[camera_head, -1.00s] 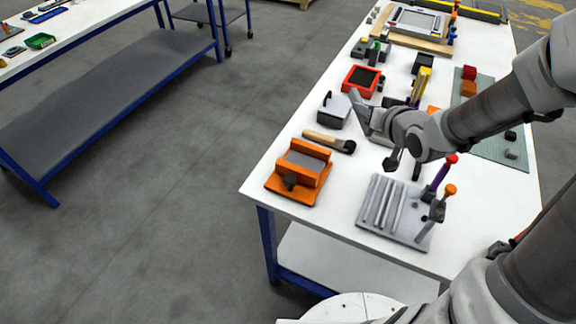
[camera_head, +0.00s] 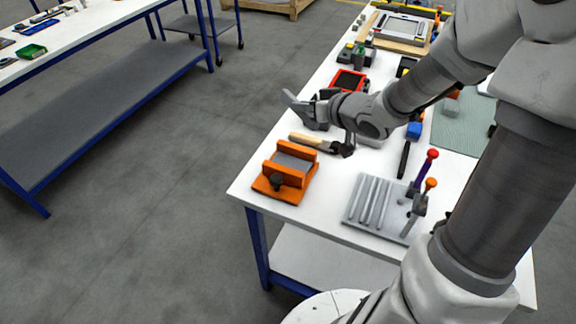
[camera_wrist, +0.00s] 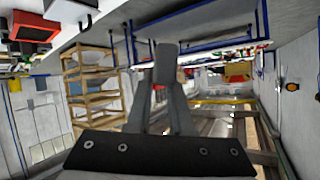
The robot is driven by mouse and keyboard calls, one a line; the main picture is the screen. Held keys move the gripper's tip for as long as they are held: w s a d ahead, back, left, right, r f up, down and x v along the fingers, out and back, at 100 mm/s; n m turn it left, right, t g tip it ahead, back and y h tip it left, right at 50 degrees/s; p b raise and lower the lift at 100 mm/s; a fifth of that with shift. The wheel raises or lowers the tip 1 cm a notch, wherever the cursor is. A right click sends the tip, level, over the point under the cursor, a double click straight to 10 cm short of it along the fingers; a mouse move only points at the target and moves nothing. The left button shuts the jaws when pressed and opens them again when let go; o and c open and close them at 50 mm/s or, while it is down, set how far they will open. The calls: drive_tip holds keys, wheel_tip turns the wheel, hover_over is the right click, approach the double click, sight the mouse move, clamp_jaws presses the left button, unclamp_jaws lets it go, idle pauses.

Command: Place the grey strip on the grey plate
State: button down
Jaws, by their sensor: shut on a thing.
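My gripper (camera_head: 300,108) is raised above the white table, left of my forearm. In the wrist view, its two fingers (camera_wrist: 168,88) are shut on a short grey piece (camera_wrist: 165,62), which looks like the grey strip. The piece sticks out beyond the fingertips, and the fingers hide its lower part. A grey plate (camera_head: 353,212) with several raised parallel ridges lies flat near the table's front edge. It is nearer the front than my gripper and to its right. A post with an orange knob (camera_head: 430,184) stands at the plate's right side.
An orange fixture (camera_head: 268,185) with a grey middle sits left of the plate. A brush with a wooden handle (camera_head: 308,140) lies behind it, near my gripper. A purple tool with a red top (camera_head: 425,167) stands at the plate's back right. A red box (camera_head: 347,80) sits farther back.

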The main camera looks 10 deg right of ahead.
drive_tip(key=s+d+f+n+g+y+b, duration=0.35)
drive_tip(key=s+d+f+n+y, duration=0.2)
drive_tip(key=s+f+n, duration=0.2)
drive_tip(key=n+b, duration=0.1)
drive_tip(key=b, duration=0.1)
hover_over(295, 166)
drive_tip(key=shift+g+h, duration=0.25)
drive_tip(key=shift+g, duration=0.1)
wheel_tip(295, 166, down, 6)
drive_tip(key=shift+f, duration=0.1)
drive_tip(key=shift+w+f+b, duration=0.1)
drive_tip(key=shift+f+b, duration=0.6)
drive_tip(key=shift+f, duration=1.25)
drive_tip(key=shift+f, duration=0.1)
drive_tip(key=c, duration=1.3)
unclamp_jaws()
drive_tip(key=shift+f, duration=0.1)
drive_tip(key=shift+o, duration=1.1)
